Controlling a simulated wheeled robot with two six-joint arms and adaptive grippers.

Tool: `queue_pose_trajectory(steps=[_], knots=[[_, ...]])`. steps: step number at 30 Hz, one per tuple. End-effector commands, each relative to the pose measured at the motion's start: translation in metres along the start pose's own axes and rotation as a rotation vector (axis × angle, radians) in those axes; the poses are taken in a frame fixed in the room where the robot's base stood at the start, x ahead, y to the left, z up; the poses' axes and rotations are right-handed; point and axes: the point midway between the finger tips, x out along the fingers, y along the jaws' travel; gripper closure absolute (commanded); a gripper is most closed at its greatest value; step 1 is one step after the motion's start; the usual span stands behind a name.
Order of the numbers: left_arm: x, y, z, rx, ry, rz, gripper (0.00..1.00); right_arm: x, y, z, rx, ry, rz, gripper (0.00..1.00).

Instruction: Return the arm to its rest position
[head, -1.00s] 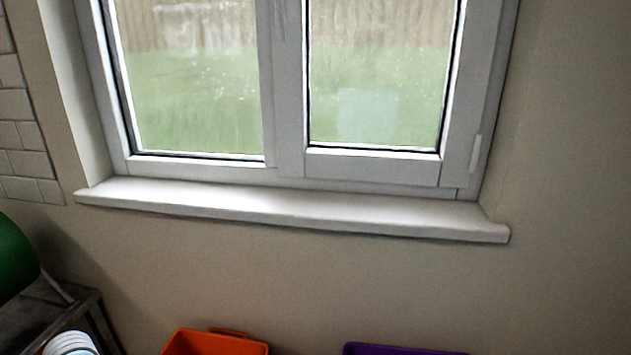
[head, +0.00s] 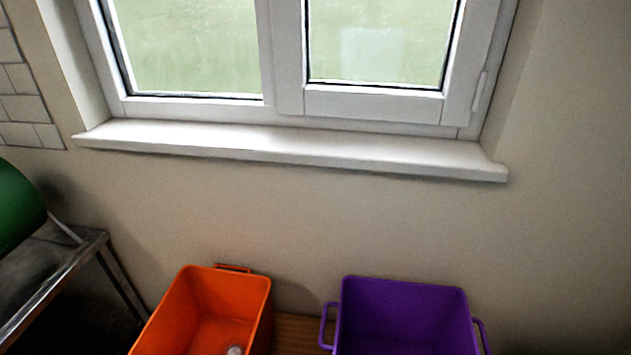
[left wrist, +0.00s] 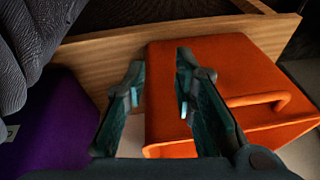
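My left gripper (left wrist: 160,62) shows in the left wrist view. Its two dark fingers are apart with nothing between them. An orange bin (left wrist: 250,60) lies behind and beyond the fingers there, with its handle at the right. A purple bin (left wrist: 50,125) is at the left of that view. Neither of my grippers nor my arms show in the head view. My right gripper is in no frame.
In the head view the orange bin (head: 262,320) holds a small whitish object (head: 235,350) and stands left of the purple bin (head: 400,285). A metal-edged table (head: 60,275) and a green rounded object (head: 15,210) are at the left. A windowsill (head: 290,146) juts out above.

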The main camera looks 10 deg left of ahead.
Motion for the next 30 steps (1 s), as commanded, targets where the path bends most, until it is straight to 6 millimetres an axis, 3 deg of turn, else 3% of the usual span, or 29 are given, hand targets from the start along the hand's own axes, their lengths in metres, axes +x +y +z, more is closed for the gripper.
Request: queue_pose_trajectory(steps=[1, 5, 9, 13, 18, 19, 20, 21, 24, 30], knots=[[0.026, -0.001, 0.007, -0.001, -0.019, -0.003, 0.75, 0.0, 0.0, 0.0, 0.0, 0.0, 0.0, 0.6], [0.091, -0.004, 0.032, -0.002, -0.049, -0.01, 0.75, 0.0, 0.0, 0.0, 0.0, 0.0, 0.0, 0.6], [0.153, -0.006, 0.078, -0.003, -0.088, -0.015, 0.75, 0.0, 0.0, 0.0, 0.0, 0.0, 0.0, 0.6], [0.194, -0.007, 0.134, -0.004, -0.126, -0.016, 0.75, 0.0, 0.0, 0.0, 0.0, 0.0, 0.0, 0.6], [0.218, -0.006, 0.212, -0.004, -0.172, -0.014, 0.75, 0.0, 0.0, 0.0, 0.0, 0.0, 0.0, 0.6], [0.219, -0.005, 0.226, -0.004, -0.179, -0.013, 0.75, 0.0, 0.0, 0.0, 0.0, 0.0, 0.0, 0.6], [0.206, -0.005, 0.226, -0.005, -0.177, -0.012, 0.75, -0.013, 0.002, -0.002, 0.0, 0.0, 0.001, 0.6], [0.183, -0.006, 0.217, -0.008, -0.174, -0.009, 0.75, -0.037, 0.004, -0.005, 0.002, -0.001, 0.0, 0.6], [0.142, -0.005, 0.208, -0.016, -0.18, -0.003, 0.75, -0.079, 0.007, -0.009, 0.008, -0.002, -0.003, 0.6], [0.077, -0.003, 0.193, -0.03, -0.189, 0.008, 0.75, -0.146, 0.007, -0.011, 0.02, -0.011, -0.014, 0.6]])
